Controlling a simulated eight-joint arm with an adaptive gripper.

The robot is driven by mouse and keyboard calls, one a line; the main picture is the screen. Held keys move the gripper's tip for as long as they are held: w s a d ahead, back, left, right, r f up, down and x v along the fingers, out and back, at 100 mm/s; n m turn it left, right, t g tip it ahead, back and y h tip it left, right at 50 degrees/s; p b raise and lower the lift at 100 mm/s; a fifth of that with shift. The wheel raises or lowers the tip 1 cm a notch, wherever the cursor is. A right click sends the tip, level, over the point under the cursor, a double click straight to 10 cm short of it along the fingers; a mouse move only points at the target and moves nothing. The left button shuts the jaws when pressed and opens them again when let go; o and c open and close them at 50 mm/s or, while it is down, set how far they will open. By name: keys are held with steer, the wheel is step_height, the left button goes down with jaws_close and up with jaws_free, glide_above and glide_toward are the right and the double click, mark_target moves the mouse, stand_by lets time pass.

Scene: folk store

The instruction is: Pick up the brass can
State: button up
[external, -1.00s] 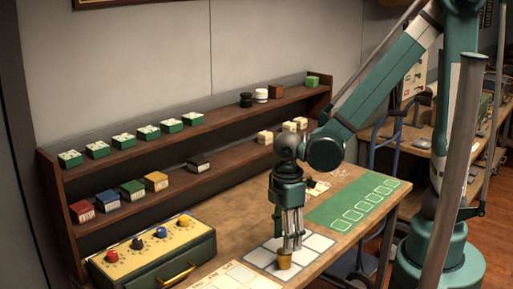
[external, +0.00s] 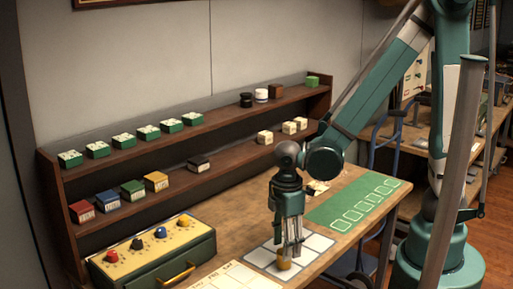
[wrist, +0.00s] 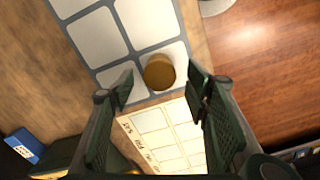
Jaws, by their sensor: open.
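The brass can (external: 284,264) is a small gold cylinder standing on the white-squared grey mat (external: 318,243) near the table's front edge. In the wrist view the brass can (wrist: 159,72) shows from above, on a pale square close to the mat's edge. My gripper (external: 291,255) points down over the can, with its fingers at the can's upper part. In the wrist view my gripper (wrist: 160,88) is open, one finger to each side of the can, with gaps visible. Whether the fingertips are down to the can's height is hard to tell.
A white labelled card grid (external: 235,278) lies beside the mat. A yellow-topped control box (external: 150,245) with coloured knobs stands at left. A green mat (external: 350,205) lies at right. Wooden shelves (external: 190,175) with small boxes run along the back. The table edge is close to the can.

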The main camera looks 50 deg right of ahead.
steer(key=shift+f+b, duration=0.5)
steer(key=shift+f, duration=2.1)
steer(key=shift+c, duration=0.2)
steer(key=c, duration=1)
